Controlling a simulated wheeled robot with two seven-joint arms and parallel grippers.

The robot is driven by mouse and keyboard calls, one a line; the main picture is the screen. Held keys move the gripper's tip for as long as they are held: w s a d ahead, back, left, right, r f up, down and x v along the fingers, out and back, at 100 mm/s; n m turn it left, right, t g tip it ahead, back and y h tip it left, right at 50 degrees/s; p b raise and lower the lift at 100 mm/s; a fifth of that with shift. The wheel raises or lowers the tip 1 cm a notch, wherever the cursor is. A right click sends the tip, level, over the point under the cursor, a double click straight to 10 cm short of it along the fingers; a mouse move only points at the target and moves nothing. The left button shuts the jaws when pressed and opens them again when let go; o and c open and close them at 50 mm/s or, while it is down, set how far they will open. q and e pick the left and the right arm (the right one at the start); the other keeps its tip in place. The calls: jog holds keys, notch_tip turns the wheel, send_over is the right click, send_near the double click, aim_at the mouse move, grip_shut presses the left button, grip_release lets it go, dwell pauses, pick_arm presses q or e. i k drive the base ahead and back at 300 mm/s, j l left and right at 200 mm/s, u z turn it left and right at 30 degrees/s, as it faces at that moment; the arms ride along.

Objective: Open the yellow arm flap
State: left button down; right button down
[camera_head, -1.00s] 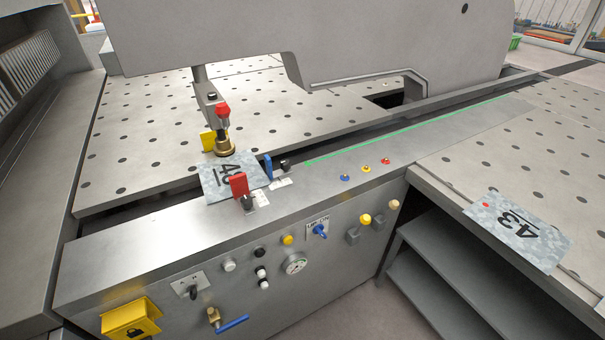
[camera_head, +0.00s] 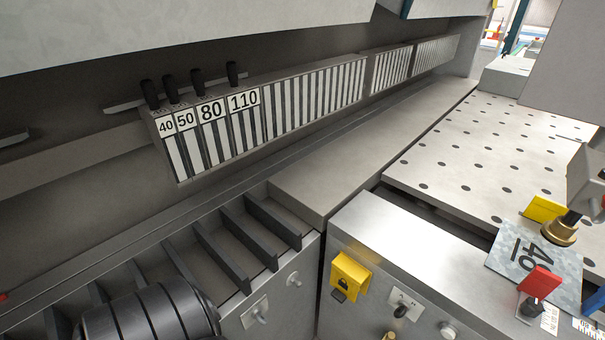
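A small yellow flap (camera_head: 545,208) stands at the right, beside a brass-coloured knob (camera_head: 558,232) at the foot of a grey post. It is tilted, and the knob is close in front of it. A yellow box with a lock symbol (camera_head: 350,274) is on the front of the metal console at lower centre. I cannot tell from this view whether the small flap is open or closed.
Numbered tool segments (camera_head: 210,125) line the machine at the back left. Dark dividers (camera_head: 222,255) stand in a trough below them. The perforated table (camera_head: 470,165) is clear.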

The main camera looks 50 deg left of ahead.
aim_at(345, 287)
jog(key=i+l+u, duration=0.1)
jog(key=u, duration=0.95)
jog(key=k+l+z, duration=0.25)
jog(key=k, duration=0.25)
jog(key=k+l, duration=0.05)
jog(key=l, duration=0.05)
